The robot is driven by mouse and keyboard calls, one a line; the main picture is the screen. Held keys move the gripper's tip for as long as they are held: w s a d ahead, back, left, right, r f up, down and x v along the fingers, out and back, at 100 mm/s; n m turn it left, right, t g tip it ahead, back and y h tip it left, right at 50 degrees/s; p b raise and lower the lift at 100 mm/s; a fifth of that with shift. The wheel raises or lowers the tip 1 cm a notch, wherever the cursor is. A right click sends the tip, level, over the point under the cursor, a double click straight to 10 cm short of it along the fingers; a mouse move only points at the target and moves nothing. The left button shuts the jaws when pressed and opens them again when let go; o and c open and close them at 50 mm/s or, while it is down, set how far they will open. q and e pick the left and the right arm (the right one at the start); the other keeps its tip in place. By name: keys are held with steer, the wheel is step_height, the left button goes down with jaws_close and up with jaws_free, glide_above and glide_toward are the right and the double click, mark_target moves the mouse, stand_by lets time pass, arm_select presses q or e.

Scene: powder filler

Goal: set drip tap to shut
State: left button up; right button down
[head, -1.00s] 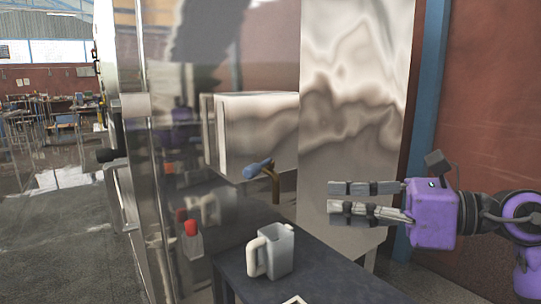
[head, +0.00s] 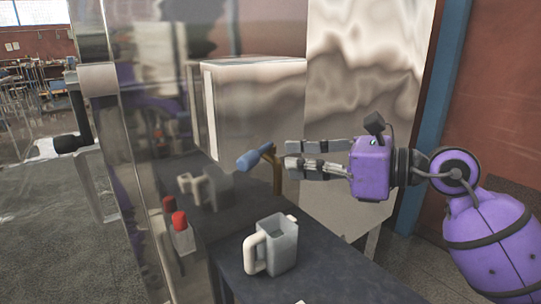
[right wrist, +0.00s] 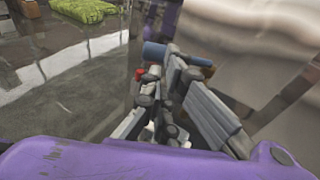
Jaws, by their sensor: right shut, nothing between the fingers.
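The drip tap has a blue handle (head: 255,157) on a bent brass-coloured pipe (head: 277,178), in front of the metal machine. The handle slants down to the left in the head view. My right gripper (head: 287,155) comes in from the right, its fingertips close beside the handle and pipe. It is shut with nothing held. In the right wrist view the blue handle (right wrist: 154,52) shows beyond the fingers (right wrist: 165,100), which hide part of it. I cannot tell whether they touch the tap. My left gripper is not in view.
A grey jug (head: 284,243) with a cream handle stands below on the dark table (head: 335,275). A clear panel (head: 150,120) rises left of the tap. A red-topped switch box (head: 182,234) is left of the jug. A shiny metal wall (head: 365,70) stands behind my gripper.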

mark_target(257, 160)
steer(key=x, duration=0.2)
steer(key=p+x, duration=0.1)
steer(key=x, duration=0.1)
steer(key=shift+w+a+r, duration=0.1)
steer(key=shift+a+r, duration=0.1)
steer(key=shift+a, duration=0.1)
steer(key=shift+w+a+f, duration=0.35)
steer(key=shift+w+a, duration=0.05)
steer(key=shift+a, duration=0.2)
